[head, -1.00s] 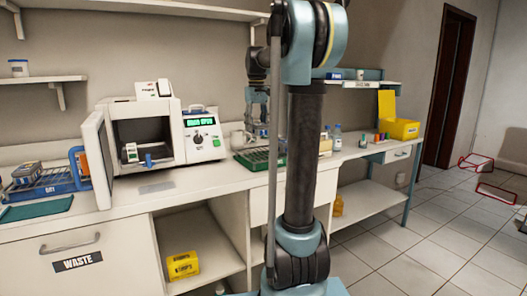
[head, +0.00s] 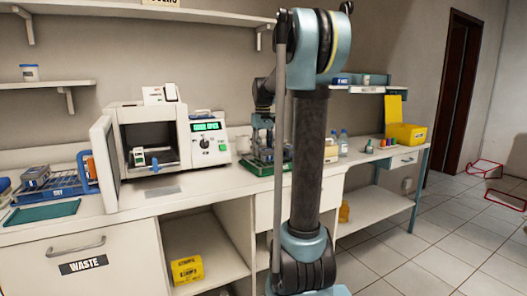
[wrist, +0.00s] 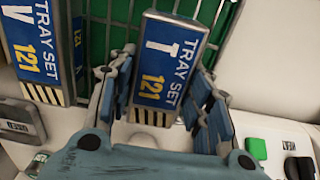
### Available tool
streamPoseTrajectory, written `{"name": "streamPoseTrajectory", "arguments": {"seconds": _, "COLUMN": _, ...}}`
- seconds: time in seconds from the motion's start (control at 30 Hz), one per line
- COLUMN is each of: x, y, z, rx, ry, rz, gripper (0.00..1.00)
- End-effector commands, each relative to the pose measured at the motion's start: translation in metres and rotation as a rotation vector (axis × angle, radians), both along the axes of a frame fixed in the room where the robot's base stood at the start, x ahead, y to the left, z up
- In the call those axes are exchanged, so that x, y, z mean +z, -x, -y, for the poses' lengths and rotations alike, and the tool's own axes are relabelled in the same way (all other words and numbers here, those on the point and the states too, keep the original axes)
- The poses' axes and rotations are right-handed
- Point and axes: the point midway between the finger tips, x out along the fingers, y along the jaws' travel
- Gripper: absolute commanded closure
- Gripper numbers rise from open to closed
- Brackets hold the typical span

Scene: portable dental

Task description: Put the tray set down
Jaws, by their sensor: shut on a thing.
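A blue, white-edged tray set marked "T 121" (wrist: 170,65) stands between the fingers of my gripper (wrist: 163,82) in the wrist view. My gripper is shut on it, one finger along each side. A green wire rack (wrist: 115,35) shows behind and beneath it; I cannot tell whether the tray set touches the rack. A second tray set marked "V 121" (wrist: 35,50) stands to the left, apart from my gripper. In the head view my gripper (head: 262,140) is low over the green rack (head: 258,168), and the tray set is too small to make out.
A white machine with an open door (head: 205,140) stands left of the rack. Small bottles (head: 343,143) and a yellow box (head: 407,134) are to the right on the counter.

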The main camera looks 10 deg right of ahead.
Motion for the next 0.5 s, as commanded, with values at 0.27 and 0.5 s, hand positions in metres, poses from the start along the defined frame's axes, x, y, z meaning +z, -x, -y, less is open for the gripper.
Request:
{"name": "streamPoseTrajectory", "arguments": {"seconds": 0.27, "x": -0.0014, "y": -0.0002, "z": -0.0002, "rx": 0.000, "ry": 0.000, "rz": 0.000, "gripper": 0.34}}
{"name": "streamPoseTrajectory", "arguments": {"seconds": 0.5, "x": -0.0012, "y": -0.0001, "z": -0.0003, "rx": 0.000, "ry": 0.000, "rz": 0.000, "gripper": 0.34}}
